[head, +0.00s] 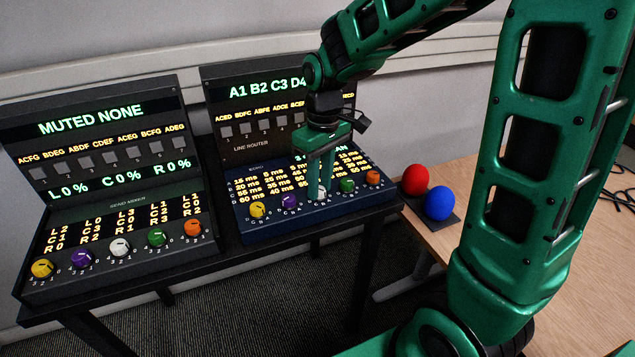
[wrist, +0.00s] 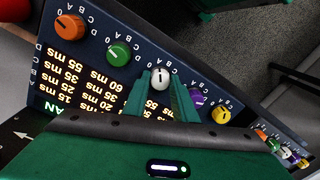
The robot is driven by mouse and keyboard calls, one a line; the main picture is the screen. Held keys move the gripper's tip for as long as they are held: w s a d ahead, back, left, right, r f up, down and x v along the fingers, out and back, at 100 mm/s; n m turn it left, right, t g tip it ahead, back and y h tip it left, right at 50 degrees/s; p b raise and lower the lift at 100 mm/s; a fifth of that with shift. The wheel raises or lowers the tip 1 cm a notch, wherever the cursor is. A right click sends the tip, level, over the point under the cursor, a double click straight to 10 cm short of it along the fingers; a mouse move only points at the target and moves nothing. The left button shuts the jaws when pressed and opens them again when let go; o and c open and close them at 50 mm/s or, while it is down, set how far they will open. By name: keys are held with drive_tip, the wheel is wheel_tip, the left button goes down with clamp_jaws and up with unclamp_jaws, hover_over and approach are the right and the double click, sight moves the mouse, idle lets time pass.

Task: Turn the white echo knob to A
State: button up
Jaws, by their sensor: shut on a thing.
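The white echo knob (wrist: 160,79) is on the dark blue echo panel (head: 285,207), in the middle of its knob row. My gripper (head: 317,188) points down at this panel, its two green fingers on either side of the white knob and shut on it. In the head view the fingers cover much of the knob. In the wrist view its top shows between the fingertips (wrist: 157,92), with a short dark pointer line.
Close beside it sit the purple knob (head: 289,202) and green knob (head: 347,185), with a yellow knob (head: 258,210) and orange knob (head: 373,177) at the ends. The send mixer (head: 115,255), left, has another white knob (head: 118,247). Red (head: 415,179) and blue balls (head: 439,203) stand right.

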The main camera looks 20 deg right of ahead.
sight(321, 186)
drive_tip(key=shift+w+r, duration=0.1)
drive_tip(key=shift+w, duration=0.1)
drive_tip(key=o, duration=1)
drive_tip(key=shift+s, duration=0.1)
drive_tip(key=shift+o, duration=0.2)
wheel_tip(321, 186, up, 11)
drive_tip(key=shift+w+d+f, duration=0.2)
drive_tip(key=shift+d, duration=0.1)
drive_tip(key=s+d+f+m, duration=0.3)
drive_tip(key=s+d+m, duration=0.2)
drive_tip(key=s+d, duration=0.3)
drive_tip(key=s+d+f+m, duration=0.4)
drive_tip(key=s+d+m, duration=0.2)
drive_tip(key=s, duration=1)
drive_tip(key=shift+d, duration=1.25)
